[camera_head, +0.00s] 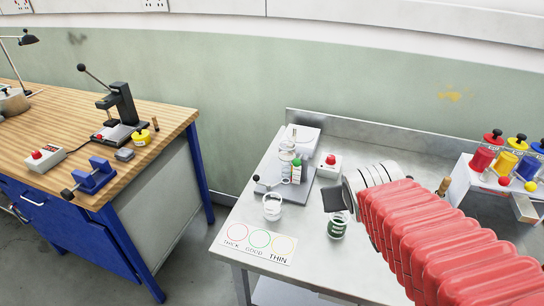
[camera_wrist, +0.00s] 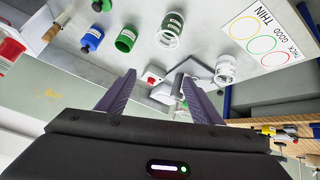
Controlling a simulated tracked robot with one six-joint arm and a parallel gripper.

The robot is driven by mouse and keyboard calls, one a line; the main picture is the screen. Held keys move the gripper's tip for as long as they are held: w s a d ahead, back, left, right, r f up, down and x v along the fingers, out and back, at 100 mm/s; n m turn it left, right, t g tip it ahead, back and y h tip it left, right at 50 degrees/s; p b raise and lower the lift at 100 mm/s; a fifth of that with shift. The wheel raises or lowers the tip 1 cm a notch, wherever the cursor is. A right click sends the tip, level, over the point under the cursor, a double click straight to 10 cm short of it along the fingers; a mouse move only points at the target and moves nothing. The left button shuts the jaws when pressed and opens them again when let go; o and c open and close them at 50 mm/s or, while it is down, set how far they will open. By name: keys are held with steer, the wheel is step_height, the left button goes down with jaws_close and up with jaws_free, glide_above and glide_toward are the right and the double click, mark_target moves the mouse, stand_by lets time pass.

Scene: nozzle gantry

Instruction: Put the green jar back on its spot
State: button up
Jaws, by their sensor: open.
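A solid green jar (camera_wrist: 126,40) stands on the bench in the wrist view, beside a blue one, apart from my jaws; my arm seems to hide it in the head view. A clear-rimmed jar with dark green on it (camera_head: 337,226) stands on the metal bench; it seems to be the glass jar (camera_wrist: 171,29) in the wrist view. My gripper (camera_wrist: 159,76) is open and empty, its fingers spread above the bench. In the head view it shows as a dark block (camera_head: 334,198) just above the clear-rimmed jar. I cannot tell which spot belongs to the green jar.
A card with three rings (camera_head: 258,240) lies at the bench's front left, a clear jar (camera_head: 272,207) behind it. A grey stand (camera_head: 300,185) holds bottles. A blue jar (camera_wrist: 92,39) is beside the green one. A white rack (camera_head: 462,180) with coloured jars stands right.

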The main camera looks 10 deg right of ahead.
steer(key=s+a+r+n+g+y, duration=0.1)
steer(key=s+a+r+g+y, duration=0.1)
steer(key=s+a, duration=0.8)
steer(key=a+y, duration=0.1)
steer(key=a, duration=0.1)
steer(key=shift+a, duration=0.35)
